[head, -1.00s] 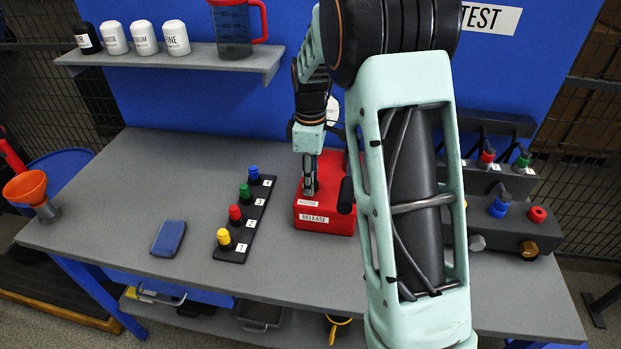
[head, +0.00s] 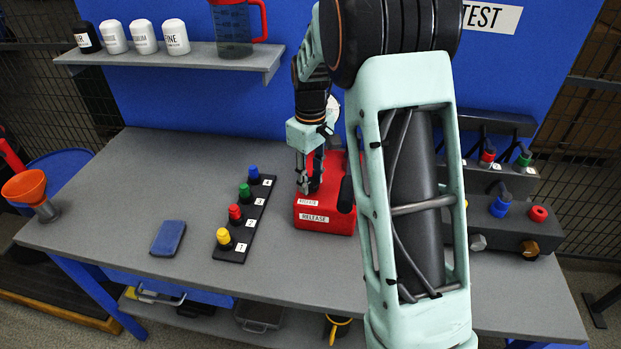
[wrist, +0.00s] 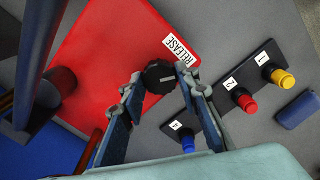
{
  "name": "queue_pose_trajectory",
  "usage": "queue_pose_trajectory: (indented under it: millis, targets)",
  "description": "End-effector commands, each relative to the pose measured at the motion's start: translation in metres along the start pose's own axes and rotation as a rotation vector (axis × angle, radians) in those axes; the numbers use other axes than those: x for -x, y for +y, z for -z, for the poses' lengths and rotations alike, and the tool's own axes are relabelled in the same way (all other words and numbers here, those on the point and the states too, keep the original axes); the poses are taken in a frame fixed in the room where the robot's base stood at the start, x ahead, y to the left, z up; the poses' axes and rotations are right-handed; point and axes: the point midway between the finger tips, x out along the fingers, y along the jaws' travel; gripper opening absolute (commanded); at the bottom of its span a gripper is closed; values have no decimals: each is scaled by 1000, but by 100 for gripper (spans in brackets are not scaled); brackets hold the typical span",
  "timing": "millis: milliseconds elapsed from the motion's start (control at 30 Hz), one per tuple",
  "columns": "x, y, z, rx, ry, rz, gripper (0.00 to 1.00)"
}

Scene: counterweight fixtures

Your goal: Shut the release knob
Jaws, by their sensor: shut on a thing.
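The release knob (wrist: 160,76) is a round black knob on the red box (head: 322,221), by a white RELEASE label (wrist: 181,50). In the wrist view my gripper (wrist: 157,78) has one finger on each side of the knob and is shut on it. A pale mark shows on the knob's top. In the head view my gripper (head: 308,186) is over the left part of the red box, and the knob is mostly hidden behind the fingers.
A black strip (head: 238,235) with yellow, red, green and blue knobs lies left of the box. A blue pad (head: 168,238) lies further left. A dark manifold (head: 515,230) with coloured fittings stands at the right.

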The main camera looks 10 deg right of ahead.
Motion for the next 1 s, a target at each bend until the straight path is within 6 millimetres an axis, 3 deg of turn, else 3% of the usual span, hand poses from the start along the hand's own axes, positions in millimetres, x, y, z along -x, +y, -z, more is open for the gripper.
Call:
queue_pose_trajectory:
  millis: [1000]
  targets:
    - [1, 1, 1, -902, 3, -1, 5]
